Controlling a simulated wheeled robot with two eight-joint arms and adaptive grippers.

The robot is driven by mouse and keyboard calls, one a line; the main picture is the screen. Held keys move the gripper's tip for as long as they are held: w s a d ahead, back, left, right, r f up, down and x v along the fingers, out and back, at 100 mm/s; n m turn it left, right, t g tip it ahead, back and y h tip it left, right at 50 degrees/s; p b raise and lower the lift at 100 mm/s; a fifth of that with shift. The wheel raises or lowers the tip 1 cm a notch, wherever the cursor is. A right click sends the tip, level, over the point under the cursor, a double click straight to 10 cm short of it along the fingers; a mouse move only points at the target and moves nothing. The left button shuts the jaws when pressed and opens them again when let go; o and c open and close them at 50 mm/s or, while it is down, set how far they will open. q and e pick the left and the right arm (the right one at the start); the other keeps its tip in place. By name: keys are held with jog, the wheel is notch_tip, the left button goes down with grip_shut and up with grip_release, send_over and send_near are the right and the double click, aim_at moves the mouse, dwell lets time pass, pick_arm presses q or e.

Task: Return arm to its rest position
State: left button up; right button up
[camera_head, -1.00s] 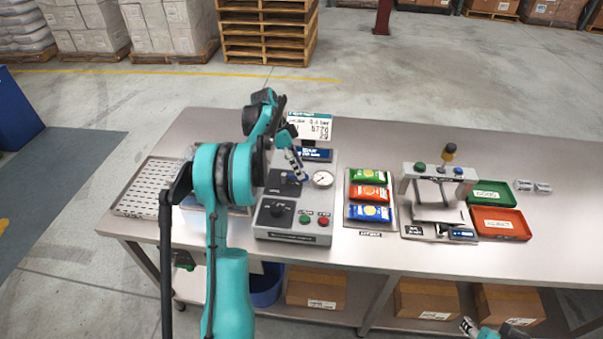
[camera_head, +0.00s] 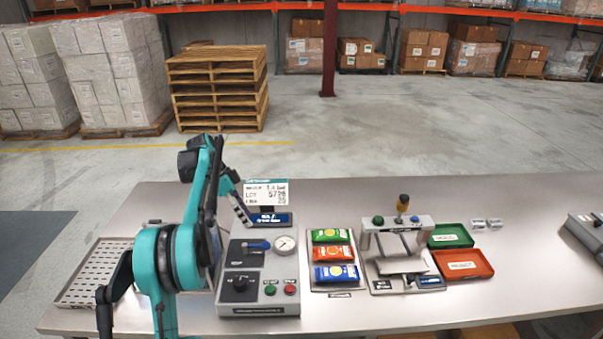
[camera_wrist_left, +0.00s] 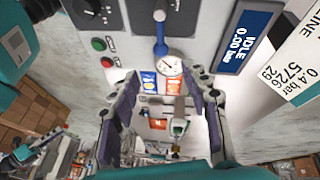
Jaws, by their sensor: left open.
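My left gripper (camera_head: 240,208) is raised over the back left of the grey control panel (camera_head: 235,300), left of its small blue display (camera_head: 270,218). In the left wrist view the gripper (camera_wrist_left: 164,76) has its two dark-padded fingers wide apart with nothing between them. The blue lever (camera_wrist_left: 160,35) and the round gauge (camera_wrist_left: 171,67) lie beyond the fingers, apart from them. The display in that view (camera_wrist_left: 248,37) reads IDLE, 0.00 bar. My right gripper is out of the head view; a small teal arm part (camera_wrist_left: 25,152) shows at lower left in the wrist view, its jaws unclear.
A perforated tray (camera_head: 92,275) lies left of my left arm. To the right are a tray of green, red and blue packets (camera_head: 333,253), a sealer-like device (camera_head: 400,245), and green (camera_head: 450,235) and red (camera_head: 463,263) trays. A placard (camera_head: 266,192) stands behind the panel.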

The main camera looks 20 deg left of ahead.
pick_arm(q)
jog(key=s+d+r+n+t+y+b, duration=0.1)
jog(key=s+d+r+n+y, duration=0.2)
jog(key=d, duration=0.5)
jog(key=s+d+r+n+t+b, duration=0.1)
jog(key=s+d+r+n, duration=0.1)
jog(key=s+d, duration=0.5)
jog(key=s+d+f+n+t+y, duration=0.1)
jog(key=s+d+f+n+t, duration=0.1)
jog(key=s+d+f, duration=0.3)
jog(key=s+d+f+n+t+y+b, duration=0.1)
jog(key=s+d+f+n+t, duration=0.1)
jog(key=s+d+f, duration=0.3)
jog(key=s+d+n, duration=0.1)
jog(key=s+d, duration=0.2)
jog(key=s, duration=0.2)
jog(key=shift+f+n, duration=0.15)
jog(key=shift+n, duration=0.15)
jog(key=shift+s, duration=0.1)
